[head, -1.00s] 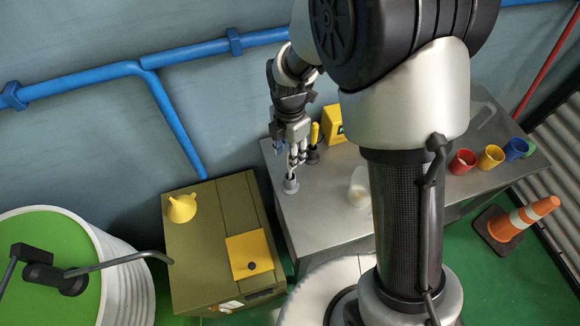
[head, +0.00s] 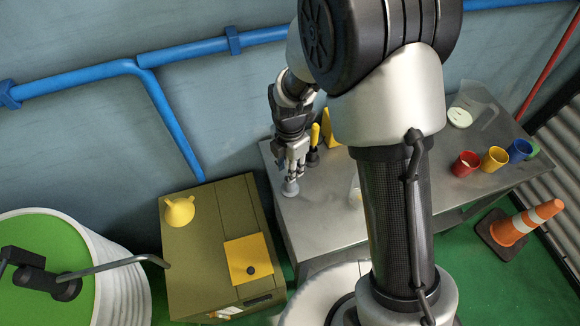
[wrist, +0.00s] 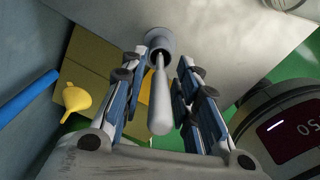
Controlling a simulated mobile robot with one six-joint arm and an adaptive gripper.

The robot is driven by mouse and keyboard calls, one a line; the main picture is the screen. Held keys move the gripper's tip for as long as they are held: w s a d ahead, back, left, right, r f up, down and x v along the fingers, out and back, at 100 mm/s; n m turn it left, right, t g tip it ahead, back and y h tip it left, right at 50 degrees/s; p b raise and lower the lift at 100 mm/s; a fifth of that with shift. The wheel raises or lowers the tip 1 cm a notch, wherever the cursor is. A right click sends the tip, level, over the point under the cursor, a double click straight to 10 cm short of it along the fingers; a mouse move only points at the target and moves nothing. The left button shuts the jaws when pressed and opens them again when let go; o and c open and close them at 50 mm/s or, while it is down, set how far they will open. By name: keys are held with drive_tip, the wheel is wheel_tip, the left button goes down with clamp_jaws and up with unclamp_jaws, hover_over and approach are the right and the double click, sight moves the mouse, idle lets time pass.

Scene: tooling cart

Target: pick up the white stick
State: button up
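The white stick (wrist: 160,100) shows in the wrist view as a pale rod with a thick rounded near end. Its thin far end reaches into a small grey round holder (wrist: 159,40). In the head view this holder (head: 290,188) stands on the left end of the metal table, and the stick is hidden by my fingers. My gripper (wrist: 168,58) is open, with one finger on each side of the stick and visible gaps between. In the head view my gripper (head: 293,168) points down just above the holder.
A yellow-handled tool (head: 314,135) stands close behind my gripper on the metal table (head: 320,225). Red (head: 466,164), yellow (head: 494,159) and blue (head: 519,150) cups and a clear jug (head: 470,105) are at the right. A yellow funnel (head: 179,211) sits on the olive box (head: 205,255).

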clamp_jaws()
